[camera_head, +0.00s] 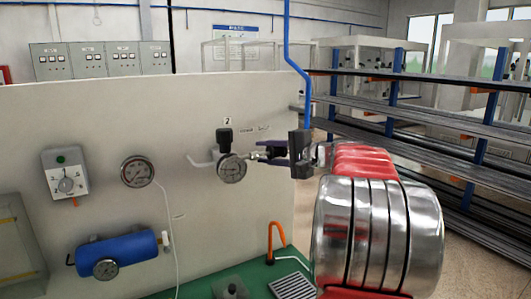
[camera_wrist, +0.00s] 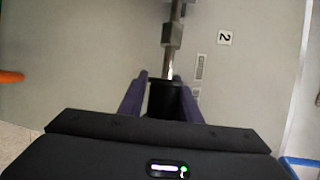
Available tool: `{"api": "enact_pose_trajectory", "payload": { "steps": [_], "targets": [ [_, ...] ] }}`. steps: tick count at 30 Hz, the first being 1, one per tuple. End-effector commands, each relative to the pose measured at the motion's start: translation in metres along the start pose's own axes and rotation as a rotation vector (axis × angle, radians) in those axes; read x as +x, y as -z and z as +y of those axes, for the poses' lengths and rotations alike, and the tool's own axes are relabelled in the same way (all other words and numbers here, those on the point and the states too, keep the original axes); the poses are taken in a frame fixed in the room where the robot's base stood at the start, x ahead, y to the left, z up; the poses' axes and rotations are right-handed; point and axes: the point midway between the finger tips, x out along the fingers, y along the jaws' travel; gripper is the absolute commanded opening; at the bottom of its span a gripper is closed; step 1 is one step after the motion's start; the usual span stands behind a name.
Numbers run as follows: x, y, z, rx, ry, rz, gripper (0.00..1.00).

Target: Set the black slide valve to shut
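The black slide valve (camera_wrist: 168,98) is a dark sleeve on a metal pipe in the wrist view, with the pipe running up from it. My gripper (camera_head: 271,151) points left along the pipe, in front of the panel. Its two purple fingers (camera_wrist: 160,92) lie one on each side of the sleeve and look closed against it, with no clear gap. I cannot tell from these views how far along the pipe the valve sits.
A pressure gauge (camera_head: 232,168) and a black knob (camera_head: 224,138) sit just left on the same pipe, under a "2" label (camera_wrist: 225,38). An orange hook (camera_head: 276,238) rises from the green bench (camera_head: 200,287) below. A blue tank (camera_head: 118,246) is at lower left.

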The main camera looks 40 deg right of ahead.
Motion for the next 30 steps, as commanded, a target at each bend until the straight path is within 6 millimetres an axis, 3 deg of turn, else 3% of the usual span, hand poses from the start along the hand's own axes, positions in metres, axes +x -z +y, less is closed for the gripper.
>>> {"api": "enact_pose_trajectory", "payload": {
  "steps": [6,17,23,30],
  "targets": [
    [-0.002,0.005,0.0,0.004,0.002,0.014,0.44],
    [-0.004,0.002,-0.002,0.001,0.004,0.007,0.44],
    [-0.022,0.002,-0.002,0.001,0.005,0.007,0.44],
    [-0.063,0.001,-0.002,0.001,0.004,0.008,0.44]
  ]
}}
